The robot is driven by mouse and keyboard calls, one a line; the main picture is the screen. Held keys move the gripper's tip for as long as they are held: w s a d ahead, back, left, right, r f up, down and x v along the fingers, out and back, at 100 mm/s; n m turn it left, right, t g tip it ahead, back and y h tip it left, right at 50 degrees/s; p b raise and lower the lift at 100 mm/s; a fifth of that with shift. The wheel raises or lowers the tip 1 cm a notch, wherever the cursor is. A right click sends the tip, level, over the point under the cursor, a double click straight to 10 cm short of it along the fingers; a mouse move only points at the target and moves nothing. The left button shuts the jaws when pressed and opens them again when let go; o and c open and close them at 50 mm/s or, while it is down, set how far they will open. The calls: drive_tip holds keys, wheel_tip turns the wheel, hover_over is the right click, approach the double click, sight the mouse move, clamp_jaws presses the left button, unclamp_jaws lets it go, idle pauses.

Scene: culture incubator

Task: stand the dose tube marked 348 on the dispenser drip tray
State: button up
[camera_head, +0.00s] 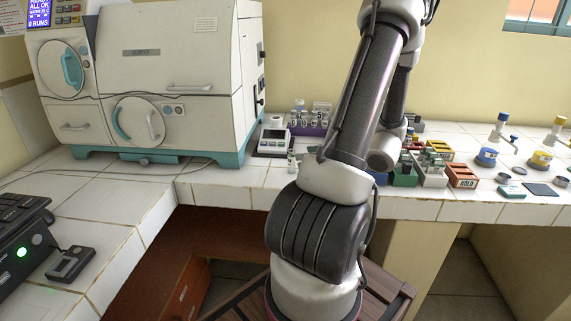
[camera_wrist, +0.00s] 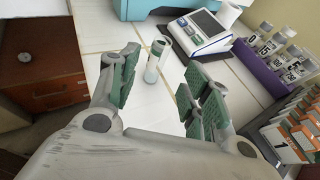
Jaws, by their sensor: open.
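A small pale tube with a green-grey lower part (camera_wrist: 155,62) stands upright on the white tiled counter in the wrist view. It also shows small in the head view (camera_head: 291,164). No number can be read on it. My gripper (camera_wrist: 163,88) is open, one finger left and one right of the tube, which is a little beyond the fingertips. The head view hides most of my gripper behind my arm. A white device with a screen (camera_wrist: 205,30), (camera_head: 273,138) stands behind the tube on a dark base. I cannot tell whether that base is the drip tray.
A purple rack (camera_wrist: 262,68), (camera_head: 310,130) holds several numbered tubes right of the device. Orange and white racks (camera_wrist: 290,132) stand close to my right finger. The large incubator (camera_head: 165,75) fills the back left. A wooden cabinet (camera_wrist: 40,60) lies below the counter edge.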

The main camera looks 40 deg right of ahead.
sight(292, 159)
drive_tip(key=x, duration=0.7)
drive_tip(key=shift+w+a+f, duration=0.2)
drive_tip(key=c, duration=0.9)
